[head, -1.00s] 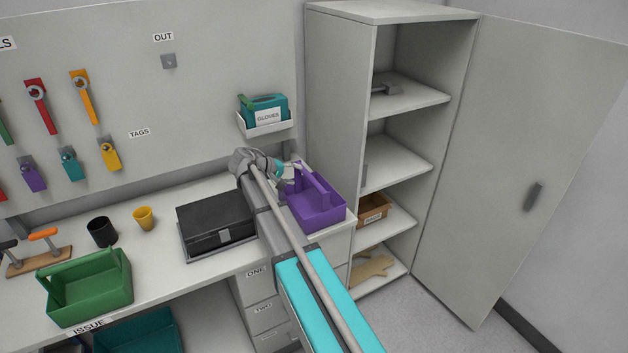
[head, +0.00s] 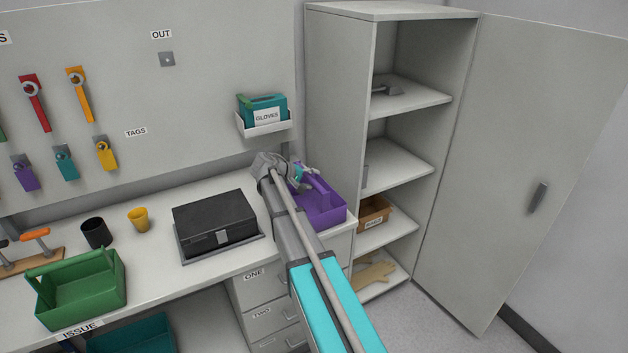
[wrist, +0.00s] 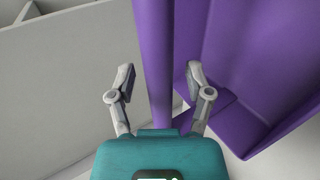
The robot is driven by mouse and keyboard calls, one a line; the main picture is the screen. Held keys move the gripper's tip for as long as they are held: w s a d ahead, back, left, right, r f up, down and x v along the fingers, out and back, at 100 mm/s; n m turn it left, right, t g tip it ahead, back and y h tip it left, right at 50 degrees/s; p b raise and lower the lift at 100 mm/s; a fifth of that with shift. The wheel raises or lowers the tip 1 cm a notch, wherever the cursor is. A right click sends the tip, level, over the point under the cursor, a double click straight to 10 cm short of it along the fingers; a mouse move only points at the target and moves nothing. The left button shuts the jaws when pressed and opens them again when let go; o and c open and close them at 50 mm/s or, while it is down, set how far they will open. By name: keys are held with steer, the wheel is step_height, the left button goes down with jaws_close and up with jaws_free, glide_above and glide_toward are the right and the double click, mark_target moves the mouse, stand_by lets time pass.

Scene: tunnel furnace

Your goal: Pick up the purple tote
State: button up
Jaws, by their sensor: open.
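The purple tote (head: 324,212) stands on the right end of the counter, beside the open cabinet. My arm hides its left part in the head view. In the wrist view the tote (wrist: 240,75) fills the upper right, and its long handle bar (wrist: 154,60) runs down the middle. My gripper (wrist: 160,85) is open, with one finger on each side of the handle bar in that view. I cannot tell whether the fingers are level with the bar or above it. In the head view my gripper (head: 298,178) is at the tote's handle and small.
A black case (head: 215,222) lies left of the tote. A glove box (head: 264,112) sits on a wall holder above. The open cabinet (head: 400,165) with its shelves stands close on the right. A green tote (head: 85,300), black cup (head: 96,233) and yellow cup (head: 138,220) stand further left.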

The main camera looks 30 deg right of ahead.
jaws_close()
stand_by(0.7)
steer(key=shift+r, duration=0.1)
steer(key=shift+r+p, duration=1.25)
steer(key=shift+p, duration=0.1)
steer(key=shift+f, duration=0.1)
